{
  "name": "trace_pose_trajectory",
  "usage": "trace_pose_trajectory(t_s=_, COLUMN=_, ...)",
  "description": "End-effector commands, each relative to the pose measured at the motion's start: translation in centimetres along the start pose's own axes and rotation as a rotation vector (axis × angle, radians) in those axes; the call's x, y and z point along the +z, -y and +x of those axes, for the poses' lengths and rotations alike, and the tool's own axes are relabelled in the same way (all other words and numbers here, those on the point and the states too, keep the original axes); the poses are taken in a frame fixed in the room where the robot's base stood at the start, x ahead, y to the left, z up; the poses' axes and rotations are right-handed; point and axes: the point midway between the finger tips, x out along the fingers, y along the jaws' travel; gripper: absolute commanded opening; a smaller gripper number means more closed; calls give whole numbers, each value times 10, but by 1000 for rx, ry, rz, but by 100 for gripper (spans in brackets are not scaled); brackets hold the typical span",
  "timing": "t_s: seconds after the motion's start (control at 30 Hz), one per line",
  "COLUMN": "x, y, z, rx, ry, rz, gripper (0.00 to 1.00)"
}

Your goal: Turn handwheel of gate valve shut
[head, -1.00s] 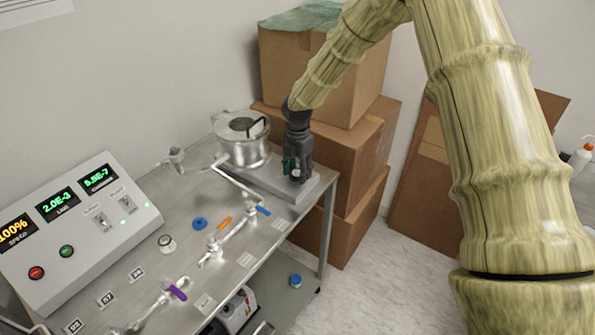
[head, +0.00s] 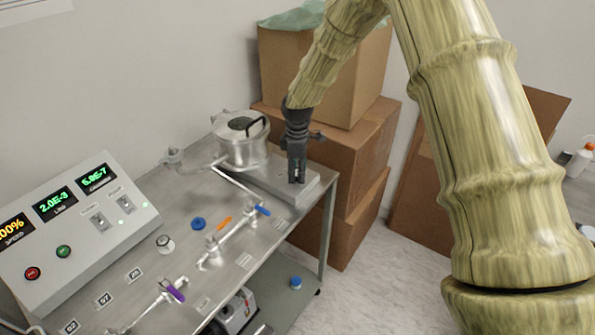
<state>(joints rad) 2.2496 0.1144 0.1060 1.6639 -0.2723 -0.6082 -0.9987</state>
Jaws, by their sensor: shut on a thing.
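The gate valve's flat grey metal body (head: 309,189) lies on the back right of the steel bench, beside the round metal chamber. My gripper (head: 297,180) points down over this body, with its fingers close together at the top of it. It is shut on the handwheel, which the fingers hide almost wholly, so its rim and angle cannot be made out.
The metal chamber (head: 242,152) with a black-handled lid stands just left of my gripper. Cardboard boxes (head: 350,150) are stacked close behind. Small valves with orange, blue (head: 263,211) and purple (head: 175,292) levers and a control panel (head: 75,230) occupy the bench's front and left.

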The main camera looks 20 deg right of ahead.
Motion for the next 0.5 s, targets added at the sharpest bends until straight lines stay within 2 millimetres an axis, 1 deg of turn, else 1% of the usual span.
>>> trace_pose_trajectory(t_s=0.5, x=0, y=-1, z=-2, rx=4, ry=-2, rz=489, gripper=24)
